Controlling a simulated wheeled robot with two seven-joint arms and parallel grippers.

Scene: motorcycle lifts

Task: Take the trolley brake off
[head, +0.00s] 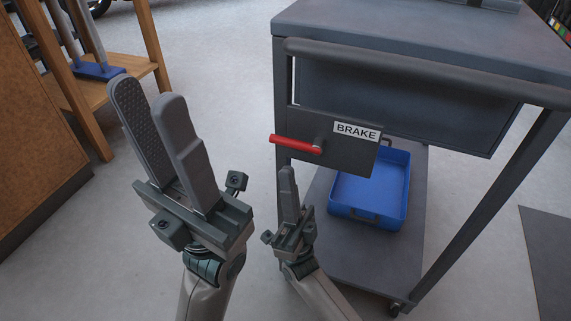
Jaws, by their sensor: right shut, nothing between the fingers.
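The trolley (420,48) stands at the right, dark grey. A plate labelled BRAKE (357,131) is fixed below its push bar. The red brake lever (292,144) lies roughly horizontal, pointing left from its pivot on the plate. My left gripper (148,97) is large in the foreground, left of the lever and apart from it. Its fingers point up with a gap between them, and it is empty. My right gripper (287,172) is shut and empty, pointing up just below the lever in the picture. I cannot tell its exact distance from the lever.
A blue tray (393,172) sits on the trolley's lower shelf (372,250). A caster (395,309) shows at the bottom. A wooden stand (138,72) and a brown cabinet (30,130) are at the left. A dark mat (547,250) lies at the right. Pale floor between is clear.

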